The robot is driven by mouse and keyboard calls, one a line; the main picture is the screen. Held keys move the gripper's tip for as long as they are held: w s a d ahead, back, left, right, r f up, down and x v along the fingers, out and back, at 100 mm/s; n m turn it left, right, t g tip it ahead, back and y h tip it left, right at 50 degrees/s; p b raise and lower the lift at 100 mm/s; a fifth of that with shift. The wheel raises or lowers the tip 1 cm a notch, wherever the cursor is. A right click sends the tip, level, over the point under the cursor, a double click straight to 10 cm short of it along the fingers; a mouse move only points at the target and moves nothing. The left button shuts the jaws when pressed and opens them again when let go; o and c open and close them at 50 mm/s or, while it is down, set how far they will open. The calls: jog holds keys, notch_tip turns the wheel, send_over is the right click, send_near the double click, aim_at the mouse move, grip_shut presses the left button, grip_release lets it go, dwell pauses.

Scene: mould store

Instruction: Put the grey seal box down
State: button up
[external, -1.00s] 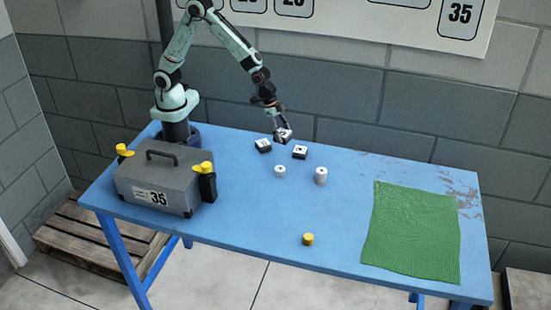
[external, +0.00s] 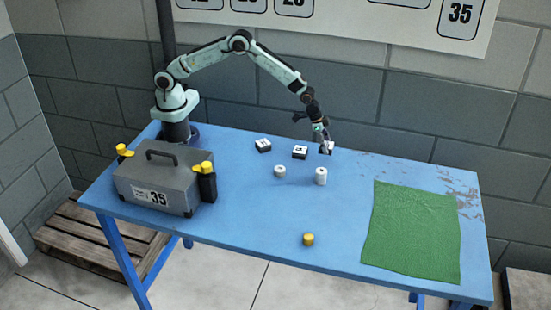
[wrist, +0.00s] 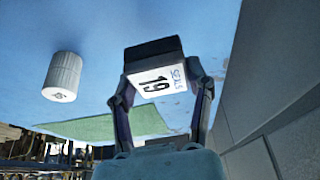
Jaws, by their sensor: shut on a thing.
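The grey seal box (wrist: 155,55) is dark with a white label reading "SEALS 19". My gripper (wrist: 163,88) is shut on it, one finger on each side. In the external view my gripper (external: 323,141) holds the box (external: 328,148) at the back of the blue table (external: 240,215), right of the two other small boxes. The box is at or just above the table top; I cannot tell whether it touches. The fingers hide part of it.
Two dark, white-topped boxes (external: 263,145) (external: 300,152) stand to the left. A white cylinder (external: 321,176), a shorter one (external: 280,171) and a yellow cylinder (external: 308,239) stand nearer the front. A green mat (external: 412,235) lies right. A toolbox (external: 160,180) stands left.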

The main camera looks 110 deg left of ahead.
aim_at(330, 161)
jog(key=shift+w+f, duration=0.25)
jog(key=shift+f, duration=0.05)
jog(key=shift+w+f, duration=0.15)
jog(key=shift+f, duration=1.5)
jog(key=shift+f, duration=0.1)
jog(key=o, duration=1.1)
